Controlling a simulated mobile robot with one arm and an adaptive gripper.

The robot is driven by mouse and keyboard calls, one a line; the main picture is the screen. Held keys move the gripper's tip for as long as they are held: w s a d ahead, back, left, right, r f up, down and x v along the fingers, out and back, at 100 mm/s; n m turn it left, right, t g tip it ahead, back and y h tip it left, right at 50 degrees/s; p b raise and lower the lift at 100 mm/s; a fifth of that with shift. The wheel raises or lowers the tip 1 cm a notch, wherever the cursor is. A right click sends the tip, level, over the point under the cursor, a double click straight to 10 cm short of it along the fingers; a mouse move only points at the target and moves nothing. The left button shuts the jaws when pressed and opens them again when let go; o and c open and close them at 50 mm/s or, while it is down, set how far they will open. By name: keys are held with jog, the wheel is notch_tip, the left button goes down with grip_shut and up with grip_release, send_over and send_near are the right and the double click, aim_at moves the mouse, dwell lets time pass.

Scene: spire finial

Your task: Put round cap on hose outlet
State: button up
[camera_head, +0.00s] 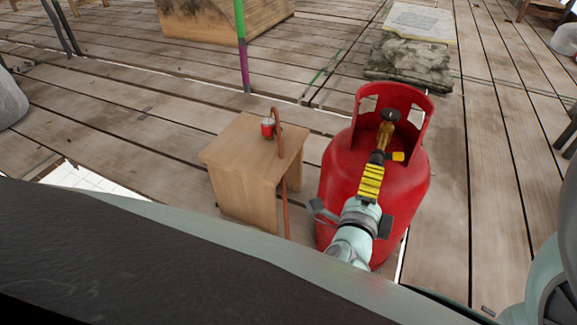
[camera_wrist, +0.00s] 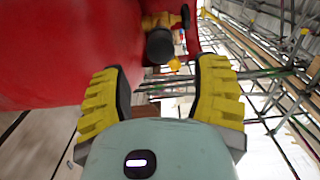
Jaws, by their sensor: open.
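A red gas cylinder (camera_head: 345,185) stands upright with a brass valve (camera_head: 384,135) inside its collar. A dark round end (camera_wrist: 159,46) on the valve faces the wrist camera, and it may be the hose outlet. A small yellow piece (camera_head: 397,156) sits beside the valve. A yellow piece also shows below the dark end in the wrist view (camera_wrist: 174,64). I cannot tell whether either is the round cap. My gripper (camera_head: 376,162) has yellow ribbed fingers, close in front of the valve. The fingers are open in the wrist view (camera_wrist: 160,72), with nothing held between them.
A small wooden table (camera_head: 235,150) stands left of the cylinder, bearing a small red container (camera_head: 267,128). A copper-coloured curved pipe (camera_head: 279,132) rises at its edge. A green and purple pole (camera_head: 242,45) stands behind. The plank floor has gaps.

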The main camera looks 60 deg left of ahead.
jog(key=v, duration=0.5)
jog(key=shift+s+d, duration=0.15)
jog(key=shift+s, duration=0.2)
